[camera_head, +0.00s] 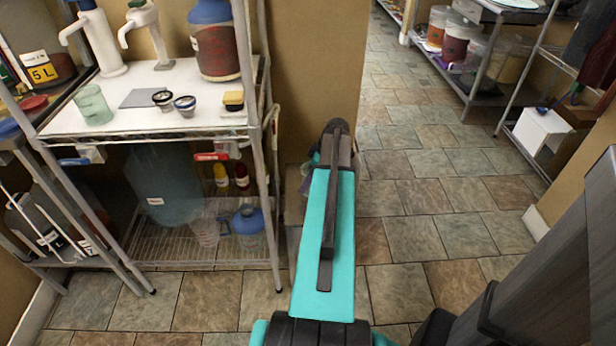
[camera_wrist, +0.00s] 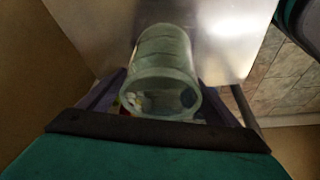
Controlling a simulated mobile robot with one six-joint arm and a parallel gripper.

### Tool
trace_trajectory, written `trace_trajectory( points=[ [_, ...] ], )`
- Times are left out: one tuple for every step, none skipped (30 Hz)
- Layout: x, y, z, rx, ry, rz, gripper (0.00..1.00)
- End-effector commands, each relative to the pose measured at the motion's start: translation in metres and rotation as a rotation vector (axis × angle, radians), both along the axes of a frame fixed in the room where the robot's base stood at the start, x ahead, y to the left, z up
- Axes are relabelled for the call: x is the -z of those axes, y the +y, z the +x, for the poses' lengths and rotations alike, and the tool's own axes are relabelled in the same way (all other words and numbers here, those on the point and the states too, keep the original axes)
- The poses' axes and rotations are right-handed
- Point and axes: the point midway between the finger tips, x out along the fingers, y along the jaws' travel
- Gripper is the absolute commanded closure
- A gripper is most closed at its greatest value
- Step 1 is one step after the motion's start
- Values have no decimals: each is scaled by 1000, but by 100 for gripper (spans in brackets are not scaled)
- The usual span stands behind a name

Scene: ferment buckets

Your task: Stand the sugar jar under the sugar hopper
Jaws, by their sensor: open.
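In the wrist view a pale green, see-through jar (camera_wrist: 162,48) lies between the fingers of my gripper (camera_wrist: 160,97), its round end toward the camera. My gripper is open, with one purple finger on each side of the jar. I cannot tell whether the fingers touch it. A bright metal surface (camera_wrist: 85,30) shows behind the jar. In the head view my teal arm hides most of the gripper. A similar green glass (camera_head: 93,105) stands on the white counter at the left. I cannot make out which thing is the sugar hopper.
The white counter (camera_head: 140,125) also holds two white spouted dispensers (camera_head: 97,40), a blue-topped container (camera_head: 214,45), small round pots (camera_head: 185,104), a grey mat (camera_head: 145,98) and a yellow block (camera_head: 233,98). A wall stands beyond my arm. The tiled floor (camera_head: 420,190) on the right is clear.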

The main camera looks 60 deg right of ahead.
Motion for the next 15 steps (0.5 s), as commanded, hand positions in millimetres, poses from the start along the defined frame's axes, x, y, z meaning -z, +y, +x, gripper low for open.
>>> trace_trajectory(
  points=[
    [0,0,0,0,0,0,16],
    [-1,0,0,0,0,0,16],
    [-2,0,0,0,0,0,16],
    [-3,0,0,0,0,0,16],
    [-4,0,0,0,0,0,16],
    [-5,0,-1,0,0,-1,16],
    [-7,-1,-1,0,0,-1,16],
    [-9,-1,-2,1,-1,-2,16],
    [-12,-2,-3,1,-1,-2,16],
    [-15,-2,-4,1,-1,-3,16],
    [-18,-2,-6,1,-1,-3,16],
    [-22,-3,-7,1,-1,-2,16],
    [-25,-3,-9,1,-1,-2,16],
    [-29,-3,-11,1,-1,-2,16],
    [-35,-5,-13,1,-1,-3,16]
  ],
)
